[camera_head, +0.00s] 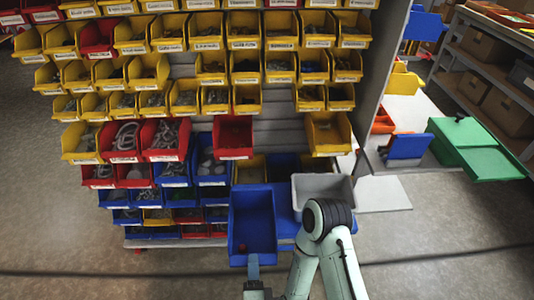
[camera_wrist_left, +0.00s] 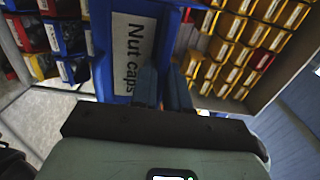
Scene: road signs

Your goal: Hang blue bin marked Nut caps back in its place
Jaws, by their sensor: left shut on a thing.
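The blue bin marked Nut caps (camera_head: 252,222) is in the lower middle of the head view, in front of the rack's lower rows. My left gripper (camera_head: 253,262) is shut on the bin's near front edge. In the left wrist view the bin (camera_wrist_left: 102,50) shows its white "Nut caps" label, with the fingers of my left gripper (camera_wrist_left: 165,90) beside it. The bin hides part of the rack behind it. My right gripper is not in view.
The rack holds rows of yellow, red and blue bins (camera_head: 205,30). Bare grey rail (camera_head: 280,130) shows between bins at middle right. A grey bin (camera_head: 322,188) stands right of the held bin, close to my arm. A shelf with a green bin (camera_head: 475,148) is at right.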

